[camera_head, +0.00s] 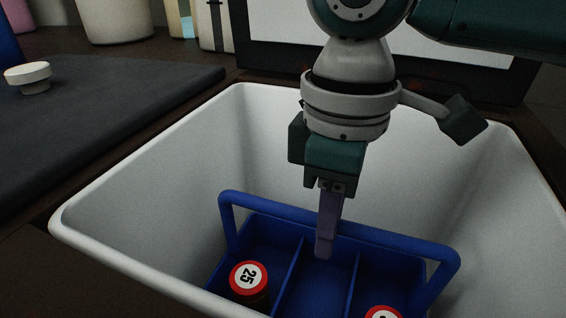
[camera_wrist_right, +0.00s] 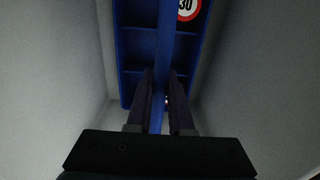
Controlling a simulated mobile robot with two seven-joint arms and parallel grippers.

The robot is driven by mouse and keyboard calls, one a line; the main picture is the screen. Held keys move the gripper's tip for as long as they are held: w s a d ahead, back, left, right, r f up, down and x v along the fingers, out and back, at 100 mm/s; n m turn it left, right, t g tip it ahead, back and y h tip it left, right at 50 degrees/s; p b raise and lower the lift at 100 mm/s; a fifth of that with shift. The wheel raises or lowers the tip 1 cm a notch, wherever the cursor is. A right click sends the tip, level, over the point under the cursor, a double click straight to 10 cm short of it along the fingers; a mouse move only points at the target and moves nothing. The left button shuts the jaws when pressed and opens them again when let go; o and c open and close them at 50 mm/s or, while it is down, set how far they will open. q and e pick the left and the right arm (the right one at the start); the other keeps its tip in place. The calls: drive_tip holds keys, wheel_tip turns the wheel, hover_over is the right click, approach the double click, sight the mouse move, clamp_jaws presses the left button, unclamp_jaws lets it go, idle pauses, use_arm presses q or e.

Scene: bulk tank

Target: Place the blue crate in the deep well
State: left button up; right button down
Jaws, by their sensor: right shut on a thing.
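The blue crate (camera_head: 285,268) hangs or rests inside the white deep well (camera_head: 262,135), with its handle raised across the top. It has several compartments, and jars with red-rimmed lids stand in two of them; one lid reads 25. My right gripper (camera_head: 325,240) is shut on the crate's handle from above. In the right wrist view, the crate (camera_wrist_right: 128,48) lies beyond the fingers (camera_wrist_right: 160,115), with the handle between them. Whether the crate's bottom touches the well's floor is hidden. My left gripper is not in view.
A dark mat (camera_head: 100,125) with a white knob-like piece (camera_head: 28,78) on it lies left of the well. Pale containers (camera_head: 112,20) stand at the back left. A dark-framed panel (camera_head: 400,70) stands behind the well. The well's walls surround the crate closely.

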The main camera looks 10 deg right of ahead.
drive_tip(key=c, duration=0.8)
unclamp_jaws()
drive_tip(key=shift+w+r+p, duration=0.1)
drive_tip(key=shift+r+p, duration=2.9)
drive_tip(key=shift+r, duration=3.1)
